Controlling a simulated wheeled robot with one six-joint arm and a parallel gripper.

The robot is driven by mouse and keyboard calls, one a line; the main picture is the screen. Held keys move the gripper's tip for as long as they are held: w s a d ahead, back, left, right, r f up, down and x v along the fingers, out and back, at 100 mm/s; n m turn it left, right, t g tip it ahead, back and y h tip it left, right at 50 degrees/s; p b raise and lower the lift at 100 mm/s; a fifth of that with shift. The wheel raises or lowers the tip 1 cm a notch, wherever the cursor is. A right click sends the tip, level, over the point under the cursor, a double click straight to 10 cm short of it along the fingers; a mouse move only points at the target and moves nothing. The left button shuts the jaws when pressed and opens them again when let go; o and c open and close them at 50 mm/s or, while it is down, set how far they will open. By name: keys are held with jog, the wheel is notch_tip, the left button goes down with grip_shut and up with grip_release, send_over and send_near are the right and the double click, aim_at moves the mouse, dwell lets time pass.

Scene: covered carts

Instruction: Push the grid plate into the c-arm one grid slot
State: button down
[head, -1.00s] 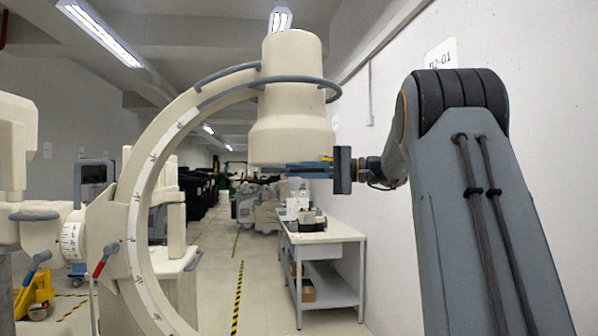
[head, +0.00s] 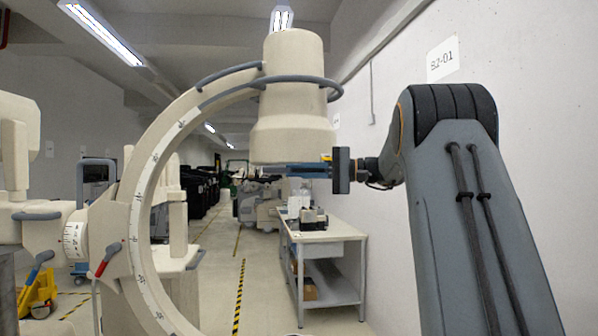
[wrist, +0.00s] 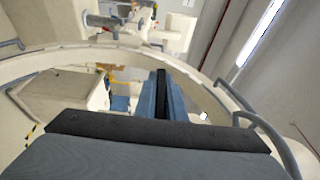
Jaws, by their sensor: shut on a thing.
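The c-arm (head: 151,185) is a large cream ring with a drum-shaped housing (head: 291,115) at its top; its curved rim also crosses the wrist view (wrist: 60,60). My gripper (head: 272,171) reaches in level from the right, just below the housing's lower edge. In the wrist view its two blue fingers (wrist: 161,76) point away, with a dark strip between them. The gripper is shut on what is likely the grid plate, seen edge-on and mostly hidden. Only a small dark bit shows at the fingertips in the head view. I cannot make out the grid slot or whether the plate touches it.
A grey handrail (head: 300,80) circles the housing. A white-topped table (head: 325,235) with small equipment stands behind and below my gripper. A wall (head: 520,160) with a number sign (head: 442,59) is close on the right. The aisle floor (head: 215,290) is open.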

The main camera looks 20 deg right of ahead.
jog(key=shift+w+d+r+p, duration=0.1)
jog(key=shift+w+d+p, duration=0.3)
jog(key=shift+w, duration=1.05)
jog(key=shift+w+d+f+p, duration=0.1)
jog(key=shift+w+d+p, duration=0.35)
jog(key=shift+w, duration=1.05)
jog(key=shift+w+d+r+p, duration=0.1)
jog(key=shift+w+d+p, duration=0.3)
jog(key=shift+w, duration=1.05)
jog(key=shift+s, duration=0.1)
